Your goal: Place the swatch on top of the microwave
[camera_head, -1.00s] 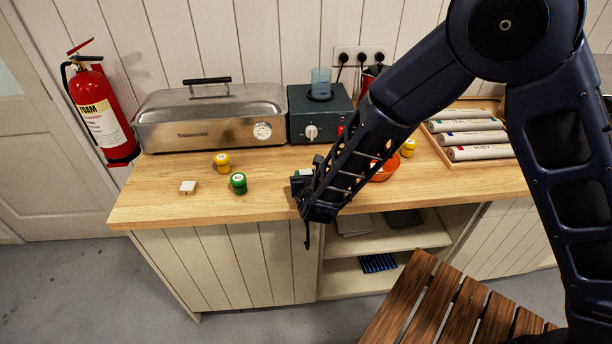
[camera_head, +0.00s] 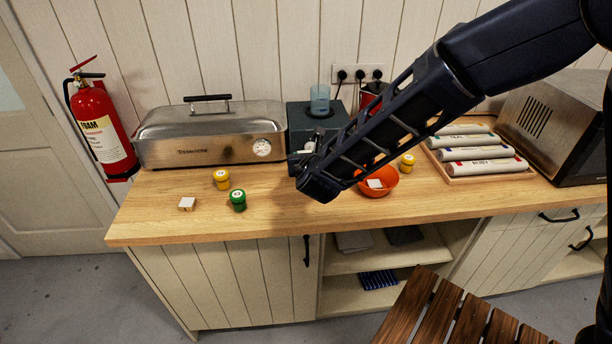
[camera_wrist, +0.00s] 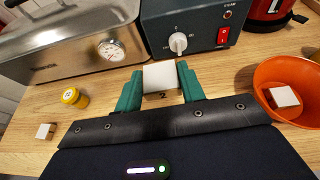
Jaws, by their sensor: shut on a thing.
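A small white swatch block (camera_wrist: 160,76) sits between the two green fingertips of my gripper (camera_wrist: 161,86) in the wrist view. The fingers are shut on its sides. In the head view my gripper is above the counter, in front of the dark green heater box, and my own arm mostly hides its fingers and the block. The microwave (camera_head: 552,124), a steel box with a vented side, stands at the right end of the counter, far to the right of my gripper. Part of its top shows, and my arm crosses in front of its upper left area.
Other white blocks lie on the counter (camera_head: 187,204) and in the orange bowl (camera_head: 388,191). Yellow (camera_head: 222,179) and green (camera_head: 238,200) jars, a steel steamer (camera_head: 205,135), the heater box (camera_wrist: 190,22) and a tray of rolls (camera_head: 486,177) stand around. A slatted stool (camera_head: 440,310) is in front.

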